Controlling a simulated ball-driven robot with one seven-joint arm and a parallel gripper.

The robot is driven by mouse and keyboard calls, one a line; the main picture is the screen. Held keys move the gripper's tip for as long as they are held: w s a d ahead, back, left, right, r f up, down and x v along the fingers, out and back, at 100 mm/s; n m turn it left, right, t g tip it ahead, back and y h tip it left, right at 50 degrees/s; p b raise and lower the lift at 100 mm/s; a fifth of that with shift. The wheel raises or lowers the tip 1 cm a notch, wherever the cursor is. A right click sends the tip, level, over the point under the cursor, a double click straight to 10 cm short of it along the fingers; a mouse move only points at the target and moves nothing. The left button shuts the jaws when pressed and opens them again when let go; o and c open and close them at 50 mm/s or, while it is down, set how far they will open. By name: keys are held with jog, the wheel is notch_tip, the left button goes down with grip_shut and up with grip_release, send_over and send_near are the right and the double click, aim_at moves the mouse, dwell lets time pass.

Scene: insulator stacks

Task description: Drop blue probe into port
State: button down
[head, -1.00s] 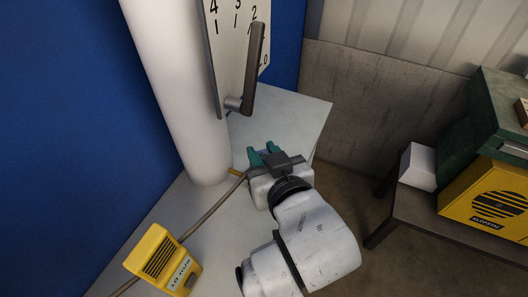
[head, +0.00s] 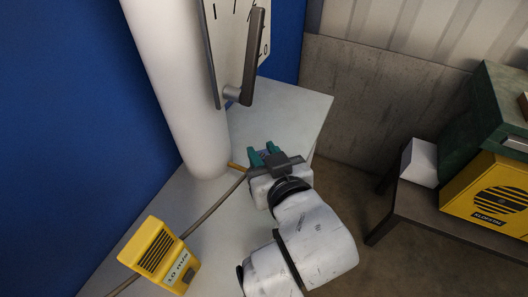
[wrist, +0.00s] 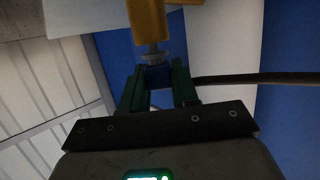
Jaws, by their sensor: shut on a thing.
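My gripper (head: 264,152) has green fingers and is shut on the blue probe (wrist: 158,77), low beside the white column. In the wrist view the gripper (wrist: 158,86) has a finger on each side of the probe. A dark cable (wrist: 255,79) runs off to the right from beside the fingers. A silvery collar (wrist: 152,54) and a yellow tube-like part (wrist: 148,20) lie in line just beyond the probe. I cannot tell whether the tube is the port or part of the probe. In the head view a small orange-yellow piece (head: 235,167) shows at the column's foot.
The white column (head: 180,90) and a dial with a grey lever (head: 246,55) stand behind the gripper. A yellow meter box (head: 160,254) with the cable sits on the white tabletop (head: 290,110). At right, a dark bench (head: 410,222) bears a yellow case (head: 490,200).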

jog(key=shift+f, duration=0.45)
jog(key=c, duration=0.8)
grip_release()
jog(key=shift+r, duration=0.1)
jog(key=v, duration=1)
jog(key=shift+s+d+r, duration=0.1)
jog(key=shift+s+r, duration=0.05)
jog(key=shift+s, duration=0.2)
